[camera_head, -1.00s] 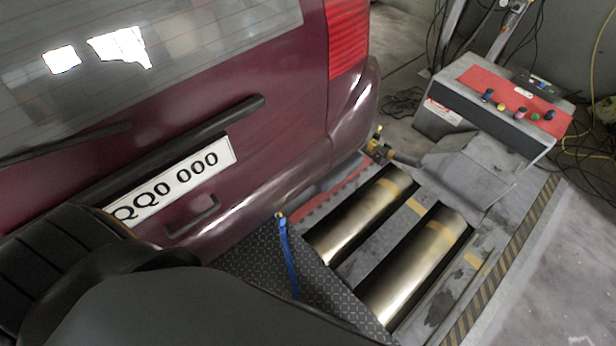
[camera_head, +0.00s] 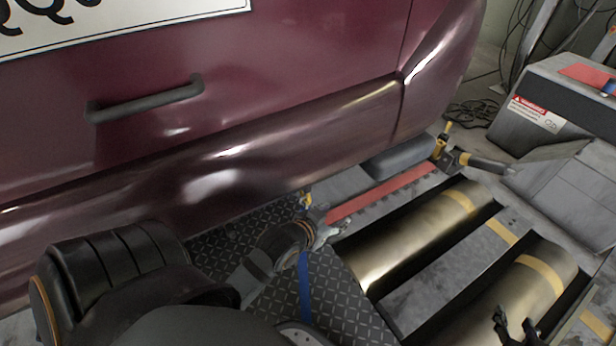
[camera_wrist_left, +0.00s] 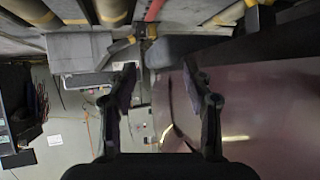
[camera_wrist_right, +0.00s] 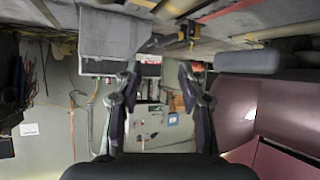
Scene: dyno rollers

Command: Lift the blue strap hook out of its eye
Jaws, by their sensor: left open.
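The blue strap (camera_head: 305,285) runs up the dark checkered plate toward the car's bumper in the head view. Its small yellow and blue hook end (camera_head: 304,199) shows just below the bumper; the eye itself is too small to make out. My left gripper (camera_head: 336,231) is open, beside the strap just below and right of the hook, and its wrist covers part of the strap. Its fingers stand apart and empty in the left wrist view (camera_wrist_left: 158,75). My right gripper (camera_head: 516,326) is low at the right, over the rollers, its fingers apart in the right wrist view (camera_wrist_right: 158,78).
The maroon car's bumper (camera_head: 220,175) overhangs the plate closely. Two metal rollers (camera_head: 415,235) lie to the right. A yellow and black clamp (camera_head: 442,155) stands beyond them, near a grey console (camera_head: 550,110) with a warning label.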

